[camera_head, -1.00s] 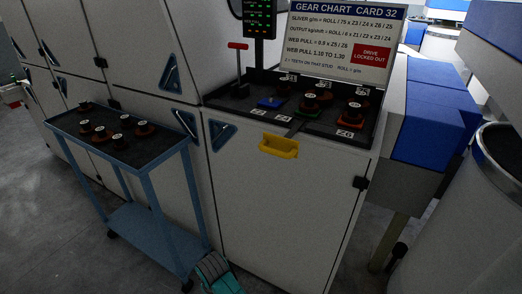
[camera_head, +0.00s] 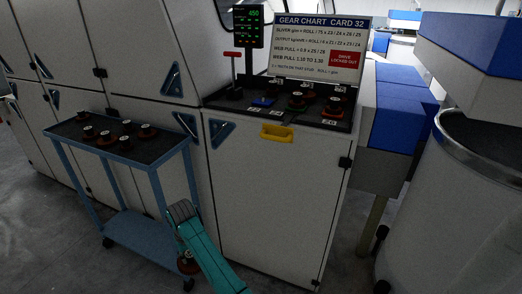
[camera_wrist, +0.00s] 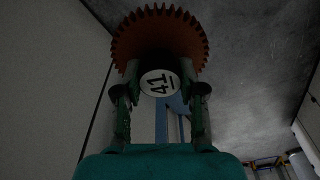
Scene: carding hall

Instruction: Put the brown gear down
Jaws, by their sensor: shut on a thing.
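The brown gear (camera_wrist: 160,38), toothed and with a dark hub under a white label reading 41, is between the fingers of my gripper (camera_wrist: 161,95) in the wrist view. The fingers are shut on its hub. In the head view the gear (camera_head: 187,267) shows small and dark at the lower end of my teal arm, low in front of the blue trolley (camera_head: 160,164). My gripper there is mostly hidden behind the arm. Several other brown gears (camera_head: 108,138) with white labels sit on the trolley's dark top.
The machine's dark ledge (camera_head: 222,99) carries several gears, a blue piece (camera_head: 263,101) and a red-handled lever (camera_head: 233,70). A gear chart (camera_head: 320,45) stands behind it. A yellow handle (camera_head: 277,133) juts from the front. A large grey drum (camera_head: 455,200) stands at right.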

